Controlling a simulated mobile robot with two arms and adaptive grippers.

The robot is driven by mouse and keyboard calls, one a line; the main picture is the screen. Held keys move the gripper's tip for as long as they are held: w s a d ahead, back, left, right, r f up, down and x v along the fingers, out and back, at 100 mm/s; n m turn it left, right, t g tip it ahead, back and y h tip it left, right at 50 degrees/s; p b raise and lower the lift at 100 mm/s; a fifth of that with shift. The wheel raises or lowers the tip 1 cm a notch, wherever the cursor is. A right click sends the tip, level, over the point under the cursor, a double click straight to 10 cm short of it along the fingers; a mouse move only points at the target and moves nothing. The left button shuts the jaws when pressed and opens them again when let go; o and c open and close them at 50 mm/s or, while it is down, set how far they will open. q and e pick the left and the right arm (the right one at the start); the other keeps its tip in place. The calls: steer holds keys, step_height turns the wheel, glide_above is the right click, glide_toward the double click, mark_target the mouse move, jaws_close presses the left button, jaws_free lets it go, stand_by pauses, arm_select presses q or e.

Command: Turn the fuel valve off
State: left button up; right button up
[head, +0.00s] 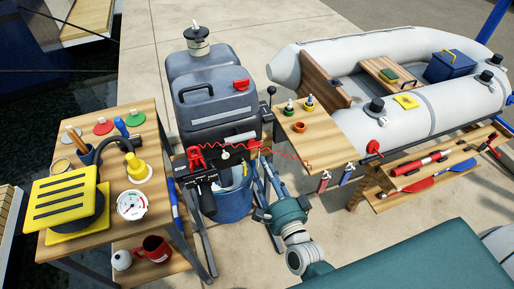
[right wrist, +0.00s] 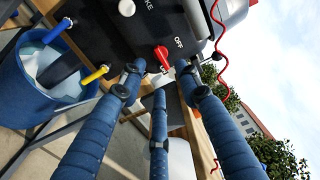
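The red fuel valve lever (right wrist: 162,56) is on a black panel (right wrist: 100,32) in the right wrist view. The word OFF is printed beside it. The lever's lower end points toward a second, partly covered label, away from OFF. My right gripper (right wrist: 158,80) has its blue fingers spread, with the tips close in front of the panel around the lever. I cannot tell whether any fingertip touches it. In the head view, the right gripper (head: 262,166) reaches up to the right of the bucket. My left gripper does not show.
A red coiled cord (right wrist: 217,52) runs beside the panel. Wooden tables with gear stand on the left (head: 112,190) and right (head: 318,150).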

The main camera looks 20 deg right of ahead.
mark_target(252, 144)
steer(key=w, duration=0.4)
steer(key=shift+a, duration=0.1)
steer(key=w, duration=0.4)
steer(key=shift+w+a+f, duration=0.1)
steer(key=shift+w+f, duration=0.05)
steer(key=shift+w, duration=0.05)
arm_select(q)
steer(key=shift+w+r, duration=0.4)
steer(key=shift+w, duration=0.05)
arm_select(e)
jaws_close()
